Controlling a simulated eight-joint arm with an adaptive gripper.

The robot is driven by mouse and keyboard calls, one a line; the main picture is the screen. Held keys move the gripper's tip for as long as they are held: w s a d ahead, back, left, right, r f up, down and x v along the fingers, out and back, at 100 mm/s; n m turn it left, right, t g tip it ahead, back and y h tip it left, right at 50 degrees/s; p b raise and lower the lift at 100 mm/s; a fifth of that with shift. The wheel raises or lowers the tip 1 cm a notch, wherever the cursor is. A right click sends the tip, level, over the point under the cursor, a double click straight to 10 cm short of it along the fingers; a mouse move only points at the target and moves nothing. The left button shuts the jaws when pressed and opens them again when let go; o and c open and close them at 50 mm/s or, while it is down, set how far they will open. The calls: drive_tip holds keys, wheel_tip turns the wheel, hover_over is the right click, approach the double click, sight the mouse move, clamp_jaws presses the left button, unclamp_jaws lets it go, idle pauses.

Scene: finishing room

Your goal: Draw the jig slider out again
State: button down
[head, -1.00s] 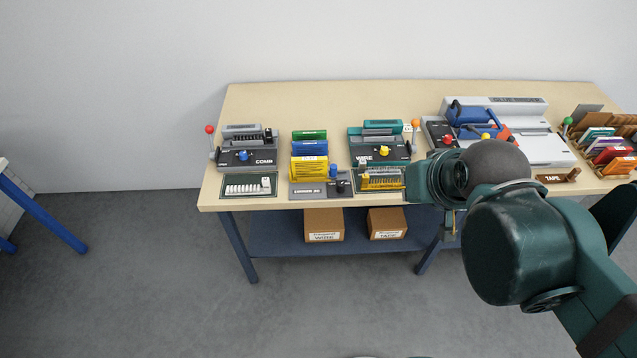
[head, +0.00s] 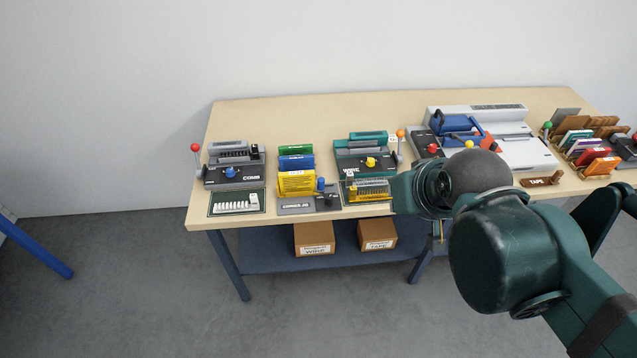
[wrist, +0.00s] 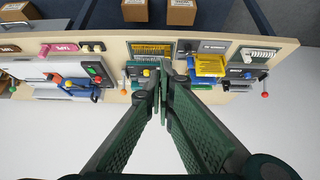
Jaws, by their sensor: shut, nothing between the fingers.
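The corner jig (head: 295,206) is a grey plate at the bench's front edge, left of the teal wire machine. A dark block with a black knob (head: 328,198), apparently its slider, sits at the plate's right end. A blue knob (head: 320,184) stands just behind it. The jig also shows in the wrist view (wrist: 215,46), upside down. My gripper (wrist: 160,78) is shut and empty in the wrist view. Its fingertips appear over the teal wire machine, to the left of the jig there. In the head view my own arm hides the fingers.
Green, blue and yellow card stacks (head: 297,184) stand right behind the jig. The comb machine (head: 234,172) and its tray (head: 237,203) are to the left. The wire machine (head: 366,160) and its tray of yellow wires (head: 367,192) are to the right. The bench's back strip is clear.

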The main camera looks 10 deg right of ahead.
drive_tip(key=c, duration=2.3)
unclamp_jaws()
drive_tip(key=shift+w, duration=0.1)
drive_tip(key=n+g+p, duration=0.4)
drive_tip(key=n+g, duration=0.3)
drive_tip(key=n, duration=1.2)
hover_over(321, 180)
drive_tip(key=f, duration=1.7)
drive_tip(key=shift+d+f, duration=0.1)
drive_tip(key=shift+d, duration=0.15)
drive_tip(key=shift+w+a+f+n, duration=0.1)
drive_tip(key=shift+a+f+n, duration=0.1)
drive_tip(key=shift+f, duration=0.2)
drive_tip(key=shift+a+f+n, duration=0.1)
drive_tip(key=shift+f+n, duration=0.1)
drive_tip(key=shift+f, duration=0.15)
